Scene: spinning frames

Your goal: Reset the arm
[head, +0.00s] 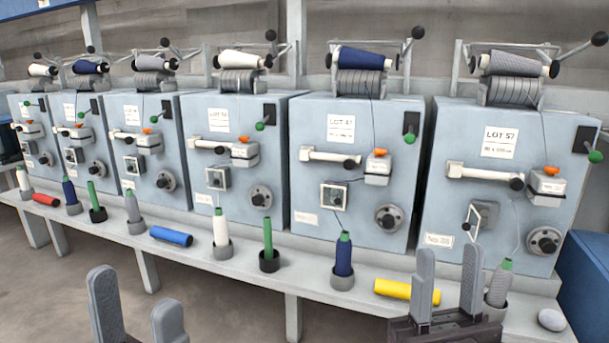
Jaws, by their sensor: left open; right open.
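My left gripper (137,318) is at the bottom left of the head view, its two grey fingers apart with nothing between them. It is over the floor in front of the bench. My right gripper (446,290) is at the bottom right, its fingers upright and apart, with nothing seen held. It shows in front of the bench edge, between a yellow cylinder (392,289) and a grey yarn bobbin (498,287). The rest of both arms is out of view.
A row of blue-grey spinning units (357,130) stands along a white bench (262,285). Bobbins on the bench include a navy one (343,258) and a white one (220,228). A blue cylinder (171,236) and a grey stone-like object (551,319) lie there. The floor at lower left is clear.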

